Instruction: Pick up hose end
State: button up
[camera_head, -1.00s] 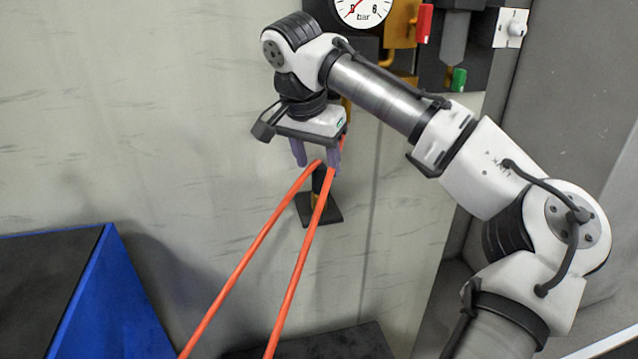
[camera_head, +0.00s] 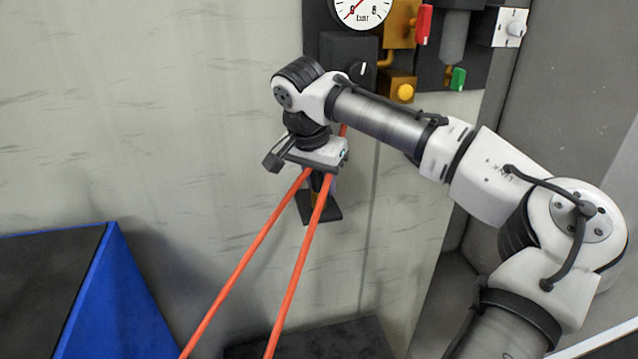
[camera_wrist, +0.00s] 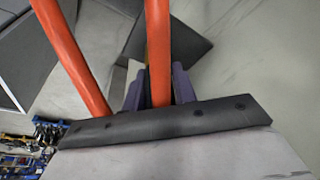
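The orange hose (camera_head: 268,228) runs up from the bottom edge in two strands toward my gripper; both strands also show in the wrist view (camera_wrist: 158,45). Its end is hidden at the gripper, where I cannot make it out. A dark holder plate (camera_head: 322,216) with a brass-coloured part sits just below my gripper by the wall. My gripper (camera_wrist: 158,88) points down over this spot. Its purple fingers stand apart, one on each side of a strand in the wrist view. The strand hides the gap, so I cannot tell whether they touch anything.
A pressure gauge (camera_head: 362,8) and a panel with a yellow button (camera_head: 405,93), red handle and green part are on the wall behind my arm. A blue-edged dark box (camera_head: 112,290) stands at left. A dark block (camera_head: 330,343) lies low in front.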

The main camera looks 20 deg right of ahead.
grip_shut()
jog(key=shift+r, duration=0.1)
